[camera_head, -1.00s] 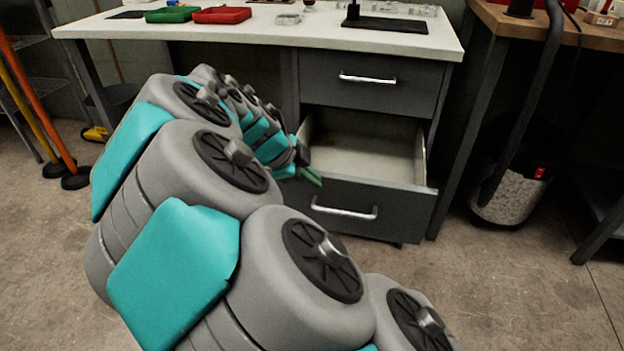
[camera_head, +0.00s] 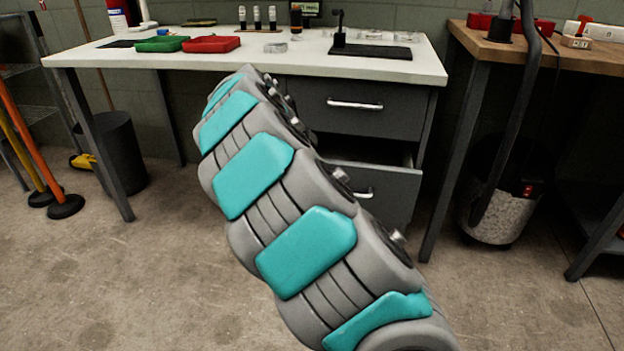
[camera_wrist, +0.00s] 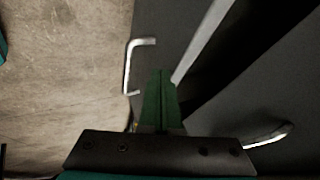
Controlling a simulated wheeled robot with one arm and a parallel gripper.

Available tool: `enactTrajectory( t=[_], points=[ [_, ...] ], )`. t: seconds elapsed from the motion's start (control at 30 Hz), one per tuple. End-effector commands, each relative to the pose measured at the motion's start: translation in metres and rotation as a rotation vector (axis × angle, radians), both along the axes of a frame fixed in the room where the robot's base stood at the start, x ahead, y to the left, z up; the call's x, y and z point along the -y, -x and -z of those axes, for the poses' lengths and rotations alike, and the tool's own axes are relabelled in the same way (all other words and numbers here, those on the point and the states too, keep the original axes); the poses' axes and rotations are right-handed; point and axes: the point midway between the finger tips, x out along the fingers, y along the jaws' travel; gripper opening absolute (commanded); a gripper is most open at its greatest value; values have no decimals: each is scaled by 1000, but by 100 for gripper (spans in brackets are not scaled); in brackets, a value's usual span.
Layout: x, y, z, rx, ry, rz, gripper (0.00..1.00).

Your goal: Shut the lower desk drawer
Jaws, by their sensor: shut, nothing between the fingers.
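The lower desk drawer (camera_head: 390,192) is dark grey and stands partly open below the shut upper drawer. Its silver handle (camera_head: 362,193) is partly covered by my arm. In the wrist view the lower drawer's front (camera_wrist: 172,30) and handle (camera_wrist: 128,65) appear turned sideways, with the pale top edge (camera_wrist: 207,38) beside a dark gap. My gripper (camera_wrist: 161,74) has its green fingers together and empty. Its tips overlap the drawer front, between the handle and the top edge; contact cannot be told. My arm hides the gripper in the head view.
The upper drawer (camera_head: 365,108) is shut. The white desk top (camera_head: 230,60) holds a green tray (camera_head: 162,44), a red tray (camera_head: 211,44) and a black stand (camera_head: 370,51). A wooden bench (camera_head: 500,50) and a bin (camera_head: 497,218) stand right. The floor (camera_head: 150,270) in front is open.

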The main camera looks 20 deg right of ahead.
Motion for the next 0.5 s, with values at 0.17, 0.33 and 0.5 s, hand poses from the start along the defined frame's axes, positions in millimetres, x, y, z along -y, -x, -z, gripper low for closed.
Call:
enactTrajectory(
  t=[0.17, 0.33, 0.5],
  points=[
    [20, -29, 2, 1, -2, 0, 0],
    [34, -52, 1, 3, -3, -2, 0],
    [46, -68, 0, 2, -1, 0, 0]
  ],
)
